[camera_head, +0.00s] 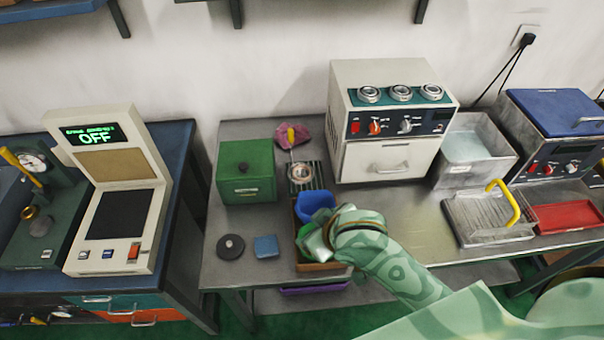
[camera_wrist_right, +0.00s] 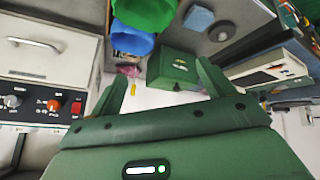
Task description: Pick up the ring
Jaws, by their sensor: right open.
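Several metal rings are in the head view. Three ring-shaped pieces (camera_head: 401,93) sit in a row on top of the cream oven (camera_head: 385,160). Another silver ring (camera_head: 301,173) lies on a small dark striped stand behind the blue bin. My right gripper (camera_head: 318,241) hangs over the box with the bins, in front of that ring and apart from it; its fingers are partly hidden by the wrist. In the wrist view the right gripper (camera_wrist_right: 162,76) has its fingers spread with nothing held between them. My left gripper is out of view.
A cardboard box holds a blue bin (camera_head: 315,206) and a green bin. A green box (camera_head: 247,172), pink cloth (camera_head: 287,133), dark disc (camera_head: 231,246) and blue pad (camera_head: 266,247) stand nearby. A wire rack (camera_head: 485,222) is at right. Bare bench shows between box and rack.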

